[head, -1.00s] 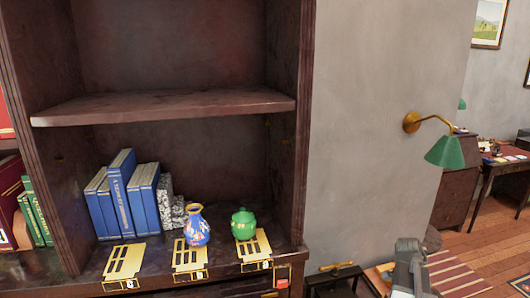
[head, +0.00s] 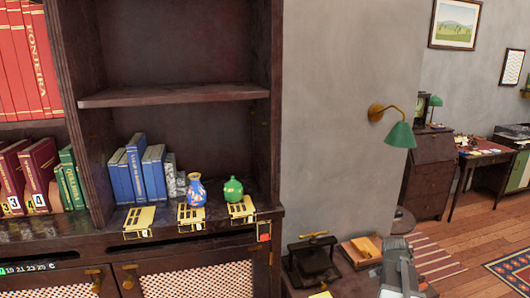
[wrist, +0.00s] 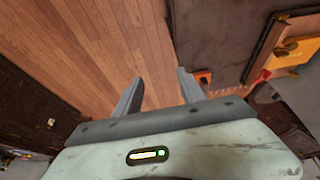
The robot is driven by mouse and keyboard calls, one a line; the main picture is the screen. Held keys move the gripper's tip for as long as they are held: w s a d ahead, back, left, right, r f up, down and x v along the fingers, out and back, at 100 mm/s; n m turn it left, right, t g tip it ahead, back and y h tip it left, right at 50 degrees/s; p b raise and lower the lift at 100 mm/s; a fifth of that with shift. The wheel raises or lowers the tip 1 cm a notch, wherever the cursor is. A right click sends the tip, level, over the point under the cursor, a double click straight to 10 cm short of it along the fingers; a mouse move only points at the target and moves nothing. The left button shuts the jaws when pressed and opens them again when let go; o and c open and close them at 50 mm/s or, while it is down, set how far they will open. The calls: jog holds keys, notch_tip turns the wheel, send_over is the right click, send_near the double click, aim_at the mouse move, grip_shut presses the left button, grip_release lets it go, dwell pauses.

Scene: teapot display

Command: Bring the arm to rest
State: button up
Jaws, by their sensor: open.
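My gripper (wrist: 160,90) shows in the wrist view with its two grey fingers apart and nothing between them. Wooden floor shows beyond the left finger, and a grey-brown surface beyond the right one. In the head view part of my arm shows at the bottom right, in front of the wall; the fingertips cannot be made out there. A green lidded pot (head: 233,189) and a blue patterned vase (head: 197,190) stand upright on the lower shelf of the dark bookcase (head: 180,97), apart from my arm.
Blue books (head: 140,167) stand left of the vase. Brass plates (head: 192,216) lie along the shelf's front edge. A low dark stand (head: 312,262) and an orange box (head: 366,247) are close to my arm. A green wall lamp (head: 399,134) juts out above. Open floor (head: 455,222) lies at right.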

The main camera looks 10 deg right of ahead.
jog(key=w+a+f+n+t+y, duration=0.1)
jog(key=w+a+n, duration=0.25)
jog(key=a, duration=0.95)
jog(key=w+a+n+y, duration=0.1)
jog(key=w+a+n, duration=0.25)
jog(key=a, duration=0.95)
jog(key=s+a+n+y, duration=0.1)
jog(key=s+a+n, duration=0.2)
jog(key=a+n, duration=0.2)
jog(key=s+a+f+n+g+y, duration=0.1)
jog(key=s+a+n, duration=0.2)
jog(key=a, duration=0.6)
jog(key=shift+a+n, duration=0.3)
jog(key=shift+n, duration=0.6)
